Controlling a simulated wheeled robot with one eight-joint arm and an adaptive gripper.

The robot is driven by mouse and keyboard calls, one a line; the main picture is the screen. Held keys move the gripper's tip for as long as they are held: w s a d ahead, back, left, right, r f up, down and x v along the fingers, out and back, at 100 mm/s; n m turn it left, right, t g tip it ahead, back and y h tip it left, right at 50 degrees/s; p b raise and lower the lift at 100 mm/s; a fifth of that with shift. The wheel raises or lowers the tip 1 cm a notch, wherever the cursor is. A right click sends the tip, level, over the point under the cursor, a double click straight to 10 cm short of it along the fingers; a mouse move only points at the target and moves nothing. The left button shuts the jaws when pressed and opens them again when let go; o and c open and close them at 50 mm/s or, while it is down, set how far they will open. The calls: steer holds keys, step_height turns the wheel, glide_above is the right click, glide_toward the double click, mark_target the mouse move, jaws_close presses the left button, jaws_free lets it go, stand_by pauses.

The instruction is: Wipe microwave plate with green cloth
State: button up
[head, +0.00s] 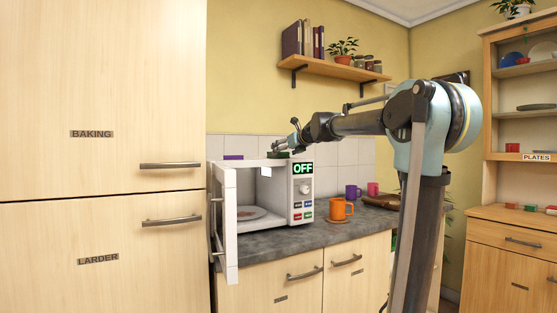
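The white microwave (301,189) stands on the counter with its door (230,225) swung open toward me. Its display reads OFF. The round pale plate (255,215) lies inside on the microwave floor, with a reddish mark on it; the door frame hides part of it. A small dark green thing (277,155), perhaps the green cloth, shows at the microwave's top edge. My gripper (283,145) is just above it, over the microwave top. I cannot tell whether they touch or whether the fingers are open or shut.
An orange mug (341,209) stands on the grey counter (285,238) right of the microwave, with purple (352,191) and pink (373,189) mugs behind. A purple item (233,157) shows at the microwave's top left. A wall shelf (335,69) hangs above; tall cupboards (60,160) stand at left.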

steer(key=shift+x, duration=2.5)
steer(key=shift+r, duration=0.15)
steer(key=c, duration=1.2)
step_height(320, 180, up, 10)
steer(key=shift+o, duration=1.2)
steer(key=shift+c, duration=0.4)
